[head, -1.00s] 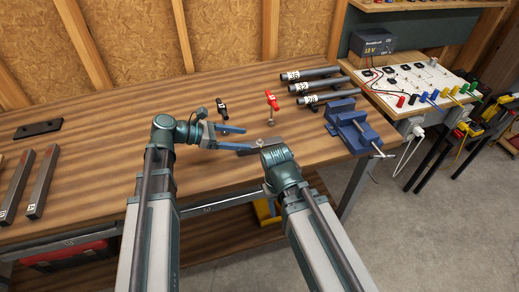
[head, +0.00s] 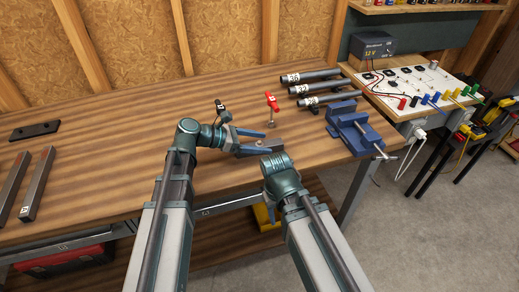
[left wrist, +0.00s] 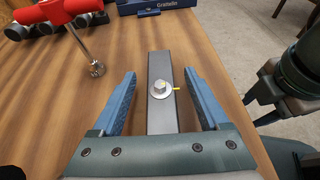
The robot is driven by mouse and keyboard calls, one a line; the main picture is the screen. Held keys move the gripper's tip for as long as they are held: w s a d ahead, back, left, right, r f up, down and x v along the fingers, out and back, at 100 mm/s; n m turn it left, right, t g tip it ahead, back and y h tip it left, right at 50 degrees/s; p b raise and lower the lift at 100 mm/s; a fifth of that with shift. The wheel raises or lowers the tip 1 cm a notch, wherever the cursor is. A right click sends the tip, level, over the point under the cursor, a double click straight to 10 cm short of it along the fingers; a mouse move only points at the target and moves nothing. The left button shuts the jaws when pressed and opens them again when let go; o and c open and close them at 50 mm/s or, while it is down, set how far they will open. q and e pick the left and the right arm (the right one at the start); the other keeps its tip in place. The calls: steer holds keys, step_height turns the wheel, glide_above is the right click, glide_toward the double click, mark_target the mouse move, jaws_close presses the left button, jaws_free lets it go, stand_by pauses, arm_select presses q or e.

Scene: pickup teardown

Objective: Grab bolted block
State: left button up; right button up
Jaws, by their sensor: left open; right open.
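The bolted block is a grey metal bar (head: 272,144) near the front edge of the bench. In the left wrist view the bar (left wrist: 162,119) runs away from me, with a bolt head and washer (left wrist: 160,89) on top. My left gripper (head: 260,141) is open around the bar. In the left wrist view its two blue fingers (left wrist: 159,82) stand on either side, with gaps between them and the bar. My right gripper (head: 269,206) is low by the bench's front edge, mostly hidden by its own wrist, and holds nothing that I can see.
A red-handled tool (head: 271,101) stands just behind the bar; it also shows in the left wrist view (left wrist: 60,15). A blue vise (head: 352,128) is to the right. Numbered pipes (head: 315,88) lie behind. Metal bars (head: 38,185) lie at the left. The bench (head: 110,140) is clear mid-left.

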arm_select(q)
jaws_close()
stand_by(1.3)
